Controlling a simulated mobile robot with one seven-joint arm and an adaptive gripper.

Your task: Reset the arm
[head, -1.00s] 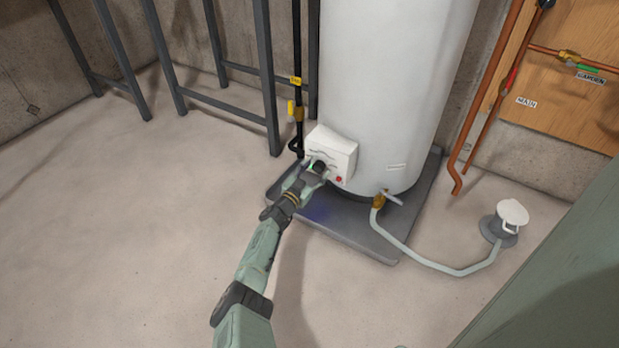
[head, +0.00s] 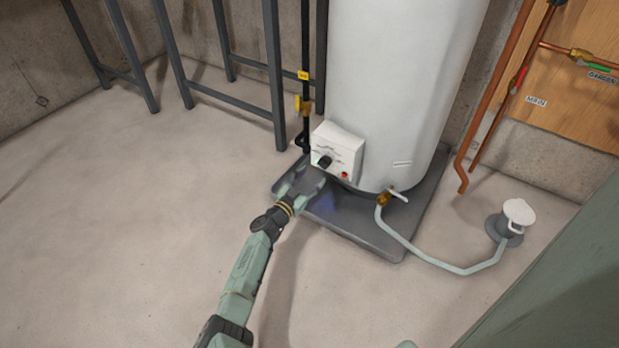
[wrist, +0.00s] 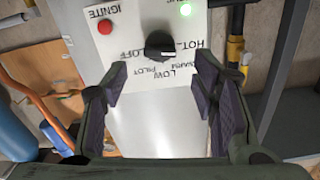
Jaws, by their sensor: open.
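My gripper (head: 303,188) is open and empty, just in front of and below the white control box on the water heater. The control box (head: 337,152) carries a black knob (head: 325,161) and a red button (head: 344,175). In the wrist view, my gripper's open fingers (wrist: 166,92) point toward the control panel. The black knob (wrist: 160,45) stands beyond the fingertips, apart from them, with labels such as OFF, PILOT, LOW and HOT around it.
The white tank (head: 395,80) stands on a dark grey base (head: 350,225). A drain valve (head: 384,198) feeds a pale hose (head: 430,257) running to a floor drain (head: 508,220). A black gas pipe with a yellow valve (head: 303,105) and grey metal frames (head: 230,100) stand behind. The left floor is clear.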

